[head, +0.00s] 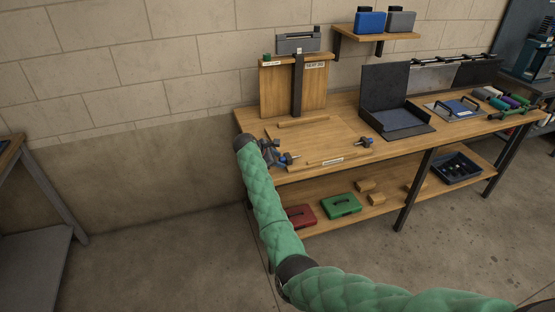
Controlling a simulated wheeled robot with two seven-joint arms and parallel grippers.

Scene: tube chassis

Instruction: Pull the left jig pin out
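My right arm comes in from the lower right under a padded green sleeve. Its dark gripper (272,152) is at the left front of the workbench, right at the left jig pin (289,159), which shows as a small blue and dark piece. The fingers are small and partly hidden, so I cannot tell whether they are open or closed on the pin. A second jig pin (367,142), with a blue part, is farther right on the board. Between them, a wooden strip with a white label (331,161) lies along the front of the board. My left gripper is not in view.
The wooden workbench (350,105) has an upright board with a clamp-like fixture (298,42) at the back. A dark open box (402,118) stands to the right. The lower shelf holds a red case (300,216), a green case (341,206) and wooden blocks.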

